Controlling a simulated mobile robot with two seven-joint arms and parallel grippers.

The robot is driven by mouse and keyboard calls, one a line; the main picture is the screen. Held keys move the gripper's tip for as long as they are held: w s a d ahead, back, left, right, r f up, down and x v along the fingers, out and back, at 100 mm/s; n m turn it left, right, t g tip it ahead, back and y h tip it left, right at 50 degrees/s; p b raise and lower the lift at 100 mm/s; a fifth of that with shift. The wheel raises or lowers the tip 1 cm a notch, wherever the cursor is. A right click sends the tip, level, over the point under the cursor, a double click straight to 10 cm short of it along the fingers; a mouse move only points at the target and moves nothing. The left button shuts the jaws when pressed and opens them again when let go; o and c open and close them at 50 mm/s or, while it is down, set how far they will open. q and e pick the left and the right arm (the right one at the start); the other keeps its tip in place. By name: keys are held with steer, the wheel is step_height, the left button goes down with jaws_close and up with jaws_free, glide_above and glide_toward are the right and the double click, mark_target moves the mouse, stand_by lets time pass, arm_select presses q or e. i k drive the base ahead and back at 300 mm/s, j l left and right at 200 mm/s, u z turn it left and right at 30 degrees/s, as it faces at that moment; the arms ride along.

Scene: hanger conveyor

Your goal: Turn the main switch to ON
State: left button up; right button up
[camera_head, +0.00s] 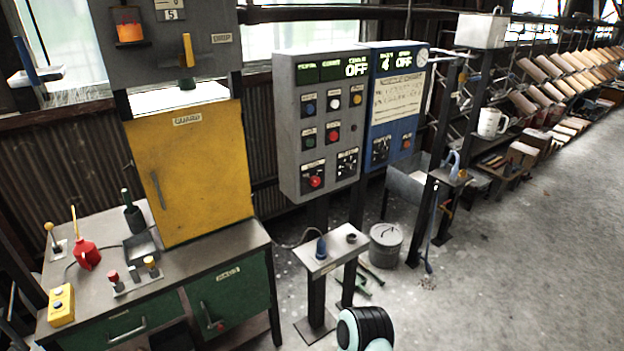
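A grey control panel (289,125) stands on posts at the centre, with a display reading OFF. It carries several coloured buttons, a red knob (315,181) at the lower left and a black rotary switch (347,163) at the lower right. The labels are too small to read, so I cannot tell which control is the main switch. A blue panel (377,131) joins it on the right; its display reads 4 and OFF. It has a black rotary dial (380,150) and a red button (407,142). Neither of my grippers is in view.
A yellow guard door (193,175) and a bench (185,262) with a red oil can (86,254) stand left. A small pedestal (329,256) stands in front of the grey panel, a lidded bin (386,245) right of it. Open floor lies right.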

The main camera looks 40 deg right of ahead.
mark_target(315, 181)
steer(key=z, duration=1.25)
